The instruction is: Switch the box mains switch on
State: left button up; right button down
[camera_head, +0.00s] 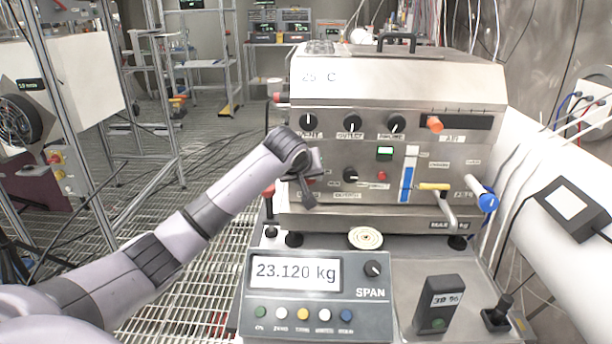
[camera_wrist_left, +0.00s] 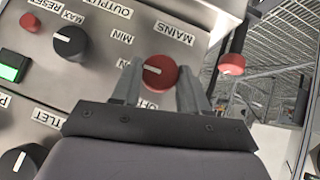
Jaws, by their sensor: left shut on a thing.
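The box (camera_head: 340,92) is a steel case with knobs and labels on its front, standing on the bench. Its mains switch is a round red knob (camera_wrist_left: 160,72) with a white pointer line, under a MAINS label (camera_wrist_left: 174,34) in the left wrist view. My left gripper (camera_wrist_left: 158,85) is shut on this red knob, one finger on each side. In the head view my left gripper (camera_head: 308,188) is at the lower left of the box front and mostly hides the knob. My right gripper is not in view.
A black OUTPUT knob (camera_wrist_left: 70,41) and a lit green display (camera_wrist_left: 12,68) are near the switch. A red knob (camera_wrist_left: 231,64) sticks out at the box's side. A scale (camera_head: 317,297) reading 23.120 kg stands in front. A yellow-handled lever (camera_head: 434,187) is at the right.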

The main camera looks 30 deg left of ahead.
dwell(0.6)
pick_arm(q)
jog(key=o, duration=1.1)
jog(key=shift+c, duration=0.2)
jog(key=v, duration=0.7)
jog(key=shift+d+b, duration=0.2)
jog(key=shift+b, duration=0.2)
